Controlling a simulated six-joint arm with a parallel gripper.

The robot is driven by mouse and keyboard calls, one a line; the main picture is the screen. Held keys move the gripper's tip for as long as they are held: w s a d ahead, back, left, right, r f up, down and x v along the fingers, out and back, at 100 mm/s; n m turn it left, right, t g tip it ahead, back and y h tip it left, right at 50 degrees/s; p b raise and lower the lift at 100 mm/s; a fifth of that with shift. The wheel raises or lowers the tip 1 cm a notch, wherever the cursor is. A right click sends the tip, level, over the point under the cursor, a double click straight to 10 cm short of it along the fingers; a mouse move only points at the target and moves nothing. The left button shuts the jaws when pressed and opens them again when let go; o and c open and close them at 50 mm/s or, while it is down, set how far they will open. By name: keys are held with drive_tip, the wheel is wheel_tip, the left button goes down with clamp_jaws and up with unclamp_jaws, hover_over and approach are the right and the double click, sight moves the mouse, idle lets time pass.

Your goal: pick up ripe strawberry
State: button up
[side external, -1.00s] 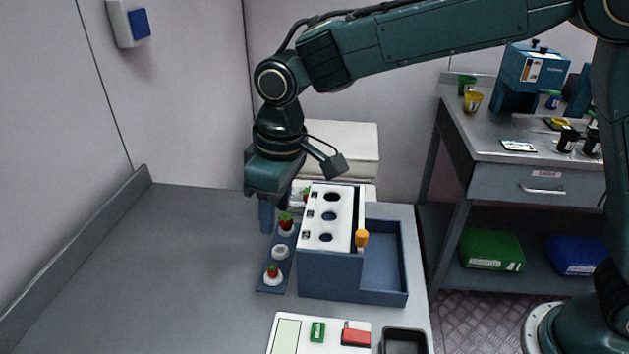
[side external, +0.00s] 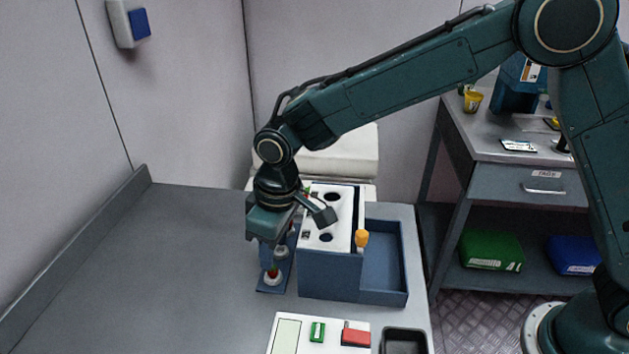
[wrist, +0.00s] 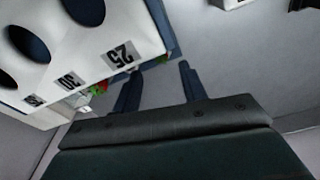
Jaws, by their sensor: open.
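A red strawberry with a green top (side external: 272,271) sits on a white cup at the near end of a narrow blue rack (side external: 272,291). A white cup (side external: 281,250) shows behind it, partly covered. My gripper (side external: 274,254) points down over the rack, its open fingers close to the near strawberry; I cannot tell whether they touch it. In the wrist view my gripper (wrist: 158,70) is open, with a bit of green (wrist: 163,60) near its fingertips. A red and green berry (wrist: 98,88) shows left of the fingers. The rack's far berry is hidden in the side view.
A blue box with a white top (side external: 344,222) with round holes stands just right of the rack; its numbered labels show in the wrist view. A white device (side external: 288,335) lies in front. The bench at left is clear.

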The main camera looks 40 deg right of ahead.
sight(273, 269)
drive_tip(key=shift+w+a+f, duration=0.1)
drive_tip(key=shift+a+f, duration=0.05)
drive_tip(key=shift+f, duration=1.15)
drive_tip(key=shift+w+a+f, duration=0.1)
drive_tip(key=shift+a+f, duration=0.05)
drive_tip(key=shift+f, duration=1.1)
drive_tip(key=c, duration=0.6)
